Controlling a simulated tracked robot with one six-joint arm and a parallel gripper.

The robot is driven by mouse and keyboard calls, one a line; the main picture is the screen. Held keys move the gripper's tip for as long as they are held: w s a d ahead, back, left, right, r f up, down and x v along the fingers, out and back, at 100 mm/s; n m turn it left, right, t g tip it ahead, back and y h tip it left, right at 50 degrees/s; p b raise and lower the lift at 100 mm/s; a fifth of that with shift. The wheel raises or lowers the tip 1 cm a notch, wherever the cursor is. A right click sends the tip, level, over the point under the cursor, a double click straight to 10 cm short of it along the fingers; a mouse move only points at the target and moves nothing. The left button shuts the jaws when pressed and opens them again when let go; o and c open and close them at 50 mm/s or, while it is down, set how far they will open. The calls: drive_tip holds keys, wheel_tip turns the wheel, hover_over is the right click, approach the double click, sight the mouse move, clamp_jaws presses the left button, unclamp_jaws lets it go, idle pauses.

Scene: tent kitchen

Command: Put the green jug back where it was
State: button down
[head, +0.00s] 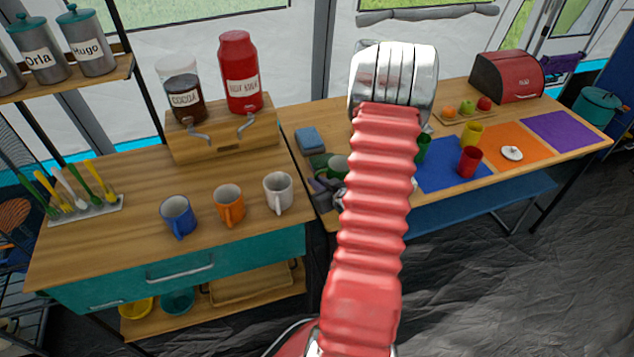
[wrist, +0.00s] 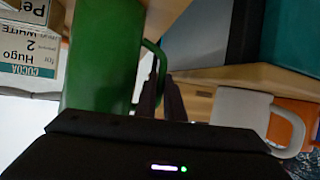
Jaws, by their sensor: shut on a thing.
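The green jug (wrist: 103,60) fills the left middle of the wrist view, with its handle on the right side. My gripper (wrist: 164,97) is shut on that handle with its dark fingers. In the head view my own red arm hides the gripper and most of what is around it. A green piece (head: 423,147) shows at the arm's right edge there; I cannot tell whether it is the jug or a cup. I cannot tell whether the jug touches a surface.
Blue, orange (head: 229,205) and white mugs (head: 279,192) stand on the left counter. A white mug (wrist: 240,115) is right of the fingers in the wrist view. Order cards (wrist: 38,55) are beside the jug.

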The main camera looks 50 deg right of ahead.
drive_tip(key=shift+f, duration=0.15)
drive_tip(key=c, duration=1.8)
unclamp_jaws()
drive_tip(key=shift+c, duration=0.2)
drive_tip(key=v, duration=1.2)
